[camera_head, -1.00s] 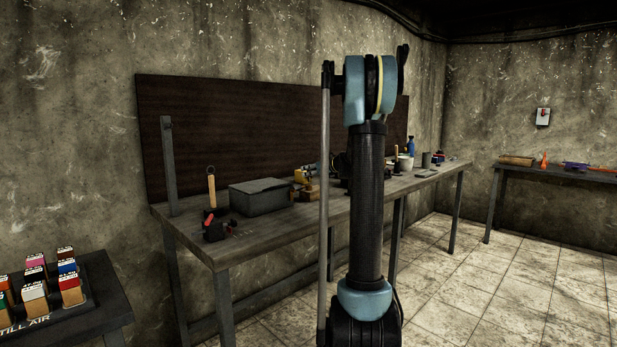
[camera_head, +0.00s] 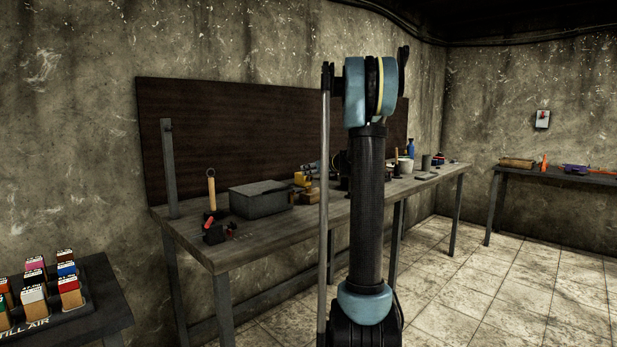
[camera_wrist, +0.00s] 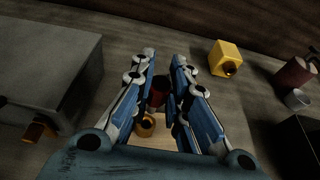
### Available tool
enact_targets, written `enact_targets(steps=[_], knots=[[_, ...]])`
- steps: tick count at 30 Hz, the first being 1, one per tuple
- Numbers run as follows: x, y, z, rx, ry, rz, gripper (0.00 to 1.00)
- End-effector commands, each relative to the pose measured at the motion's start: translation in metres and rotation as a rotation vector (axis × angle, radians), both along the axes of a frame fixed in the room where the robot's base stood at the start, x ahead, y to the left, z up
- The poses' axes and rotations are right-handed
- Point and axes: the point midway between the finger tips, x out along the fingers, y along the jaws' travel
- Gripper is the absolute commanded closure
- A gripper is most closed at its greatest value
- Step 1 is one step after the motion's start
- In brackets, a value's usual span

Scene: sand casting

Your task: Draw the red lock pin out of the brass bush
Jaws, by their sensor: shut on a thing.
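In the wrist view my gripper (camera_wrist: 160,95) has its blue fingers closed on the red lock pin (camera_wrist: 158,91), which shows as a dark red cylinder between the fingertips. The brass bush (camera_wrist: 147,125) is just below the pin in the picture, on a pale wooden block (camera_wrist: 152,142). A dark opening shows in the top of the bush. The pin looks clear of this opening, but I cannot tell the height between them. In the head view my arm hides most of the gripper and the bush.
A grey box (camera_wrist: 45,65) stands close to the left of my gripper. A yellow block (camera_wrist: 226,57) with a dark hole is at the right, with a red cylinder (camera_wrist: 292,73) and a pale cup (camera_wrist: 298,99) further right. The workbench (camera_head: 270,235) runs along the wall.

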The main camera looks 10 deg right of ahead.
Motion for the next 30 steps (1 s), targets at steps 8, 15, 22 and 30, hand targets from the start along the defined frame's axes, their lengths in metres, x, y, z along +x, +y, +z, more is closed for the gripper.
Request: enact_targets(steps=[8, 15, 22, 30], knots=[[0.0, 0.0, 0.016, 0.0, 0.0, 0.0, 1.0], [0.0, 0.0, 0.016, 0.0, 0.0, 0.0, 1.0], [0.0, 0.0, 0.022, 0.0, 0.0, 0.0, 1.0], [0.0, 0.0, 0.039, 0.0, 0.0, 0.0, 1.0]])
